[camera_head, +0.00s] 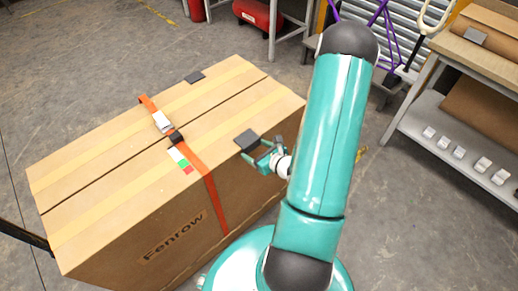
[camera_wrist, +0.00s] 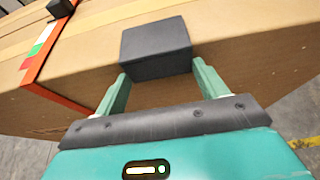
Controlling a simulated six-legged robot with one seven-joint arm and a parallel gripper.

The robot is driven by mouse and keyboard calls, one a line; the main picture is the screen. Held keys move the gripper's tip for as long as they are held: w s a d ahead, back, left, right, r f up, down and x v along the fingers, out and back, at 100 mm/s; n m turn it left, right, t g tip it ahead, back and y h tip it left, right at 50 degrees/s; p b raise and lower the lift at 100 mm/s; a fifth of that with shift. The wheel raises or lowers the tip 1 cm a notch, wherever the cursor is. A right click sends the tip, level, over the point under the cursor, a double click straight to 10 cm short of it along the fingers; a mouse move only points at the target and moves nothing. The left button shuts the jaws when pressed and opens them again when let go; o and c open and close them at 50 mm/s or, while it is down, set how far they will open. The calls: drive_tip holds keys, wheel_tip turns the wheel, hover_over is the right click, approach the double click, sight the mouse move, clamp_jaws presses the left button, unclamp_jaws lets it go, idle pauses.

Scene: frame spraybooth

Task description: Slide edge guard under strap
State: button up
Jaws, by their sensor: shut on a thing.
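A dark grey edge guard (camera_wrist: 156,50) sits over the near top edge of the large cardboard box. My gripper (camera_wrist: 158,82) is shut on it, with one teal finger at each side. In the head view the edge guard (camera_head: 247,140) lies to the right of the orange strap (camera_head: 208,187), apart from it. The strap (camera_wrist: 48,50) shows at the left in the wrist view. It runs across the box top and down the near side. Whether the strap is slack or tight cannot be told.
The cardboard box (camera_head: 85,190) stands on the grey floor. A second dark guard (camera_head: 195,77) lies near its far edge, right of the strap. A buckle (camera_head: 162,122) and a coloured label (camera_head: 180,160) are on the strap line. A shelved bench (camera_head: 455,125) stands at right.

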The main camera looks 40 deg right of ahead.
drive_tip(key=shift+a, duration=2.35)
drive_tip(key=o, duration=0.9)
drive_tip(key=shift+c, duration=0.2)
drive_tip(key=shift+s, duration=0.1)
